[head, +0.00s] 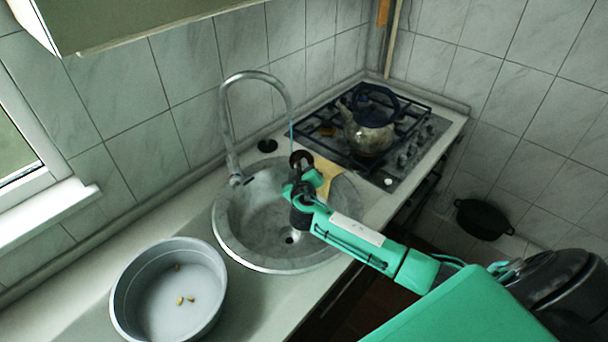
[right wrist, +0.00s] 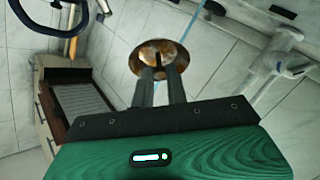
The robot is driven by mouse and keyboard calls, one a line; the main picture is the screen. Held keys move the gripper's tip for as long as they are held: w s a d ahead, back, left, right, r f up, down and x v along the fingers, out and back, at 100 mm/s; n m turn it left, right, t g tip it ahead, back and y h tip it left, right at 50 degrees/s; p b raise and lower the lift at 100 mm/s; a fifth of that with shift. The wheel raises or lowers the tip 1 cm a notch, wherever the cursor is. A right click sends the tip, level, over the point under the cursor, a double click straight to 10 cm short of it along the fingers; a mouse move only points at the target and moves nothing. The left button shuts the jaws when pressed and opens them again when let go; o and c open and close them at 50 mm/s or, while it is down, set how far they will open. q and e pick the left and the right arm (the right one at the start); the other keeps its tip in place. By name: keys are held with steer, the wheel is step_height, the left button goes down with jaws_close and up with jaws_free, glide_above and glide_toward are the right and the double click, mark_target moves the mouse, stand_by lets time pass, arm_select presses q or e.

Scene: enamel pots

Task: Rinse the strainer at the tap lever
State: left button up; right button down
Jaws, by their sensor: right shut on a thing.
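The strainer (head: 301,156) is a small, round, dark reddish-brown cup. My right gripper (head: 303,182) is shut on it and holds it up over the sink (head: 228,232), below the tap spout. In the right wrist view the strainer (right wrist: 160,52) shows coppery at the fingertips (right wrist: 160,80). The grey tap (head: 228,125) arches over the sink, with what looks like its lever (head: 237,180) low at its base. A thin blue stream (head: 291,132) runs from the spout to the strainer; exactly where it meets it is unclear. My left gripper is out of view.
A grey round basin (head: 120,290) with several small tan bits stands left of the sink. A tan board (head: 327,172) lies by the sink's far right edge. A kettle (head: 366,135) stands on the hob (head: 405,140). A black pot (head: 484,218) is low at the right.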

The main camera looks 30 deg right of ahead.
mark_target(296, 158)
steer(key=shift+w+d+f, duration=0.15)
steer(key=shift+w, duration=0.35)
steer(key=shift+w+d+f+b, duration=0.1)
steer(key=shift+w+f+b, duration=0.2)
steer(key=shift+w+b, duration=0.55)
steer(key=shift+a+b+x, duration=0.2)
steer(key=shift+b+x, duration=0.65)
steer(key=shift+x, duration=0.3)
steer(key=shift+w+r, duration=0.1)
steer(key=shift+w, duration=0.1)
steer(key=shift+d, duration=0.1)
steer(key=shift+s+d, duration=0.15)
steer(key=shift+d, duration=0.35)
steer(key=shift+a, duration=0.2)
steer(key=shift+a+b, duration=0.4)
steer(key=shift+b, duration=0.05)
